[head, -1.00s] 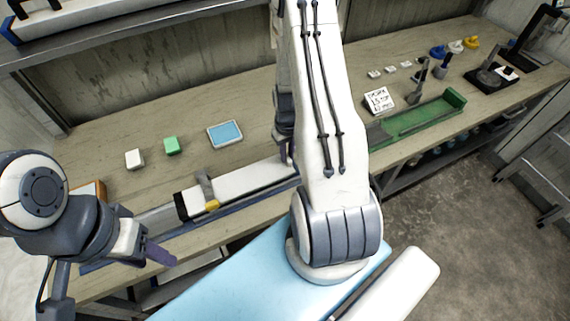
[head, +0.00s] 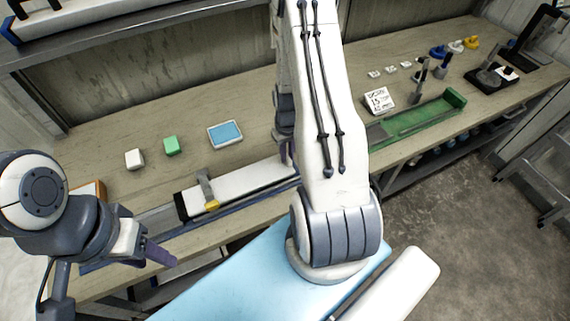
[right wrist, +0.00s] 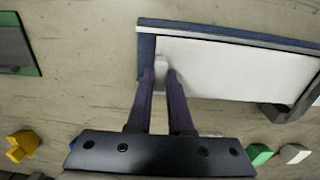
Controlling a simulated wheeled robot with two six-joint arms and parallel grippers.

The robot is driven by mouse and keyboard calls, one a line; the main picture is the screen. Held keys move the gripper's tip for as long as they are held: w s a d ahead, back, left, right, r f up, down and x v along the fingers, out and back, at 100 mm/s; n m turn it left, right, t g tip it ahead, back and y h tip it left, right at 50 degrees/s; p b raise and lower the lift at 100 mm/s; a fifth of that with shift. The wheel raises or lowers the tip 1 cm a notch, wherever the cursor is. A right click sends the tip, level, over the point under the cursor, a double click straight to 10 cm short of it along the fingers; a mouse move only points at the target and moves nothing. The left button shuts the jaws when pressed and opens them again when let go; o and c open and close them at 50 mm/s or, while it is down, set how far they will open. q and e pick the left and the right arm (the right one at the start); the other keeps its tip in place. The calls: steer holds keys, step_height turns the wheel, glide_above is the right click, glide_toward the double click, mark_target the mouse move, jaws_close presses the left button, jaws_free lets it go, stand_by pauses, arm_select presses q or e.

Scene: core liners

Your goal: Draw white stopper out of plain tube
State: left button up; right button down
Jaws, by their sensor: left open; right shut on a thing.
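The plain white tube (head: 250,181) lies in a long blue cradle on the bench, with a black cap (head: 181,206) at its left end. In the right wrist view the tube (right wrist: 230,68) lies in the blue-edged cradle. My right gripper (right wrist: 160,74) is at its other end, shut on a small pale piece, seemingly the white stopper (right wrist: 161,66). Whether the stopper still sits in the tube cannot be told. In the head view my right arm hides most of that end. My left gripper (head: 160,255) is open and empty, in front of the cradle's left part.
A clamp with a yellow knob (head: 211,205) crosses the tube. A white block (head: 134,159), a green block (head: 171,145) and a blue-topped tray (head: 225,134) stand behind. A green trough (head: 425,118) and a lettered card (head: 379,101) lie to the right.

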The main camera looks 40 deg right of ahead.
steer(key=shift+d, duration=0.2)
steer(key=shift+d, duration=0.3)
steer(key=shift+s+d, duration=0.3)
steer(key=shift+d, duration=0.7)
steer(key=shift+s+d, duration=0.25)
steer(key=shift+d, duration=0.75)
steer(key=shift+r, duration=0.15)
stand_by(0.4)
steer(key=shift+r+p, duration=2.35)
steer(key=shift+r, duration=0.5)
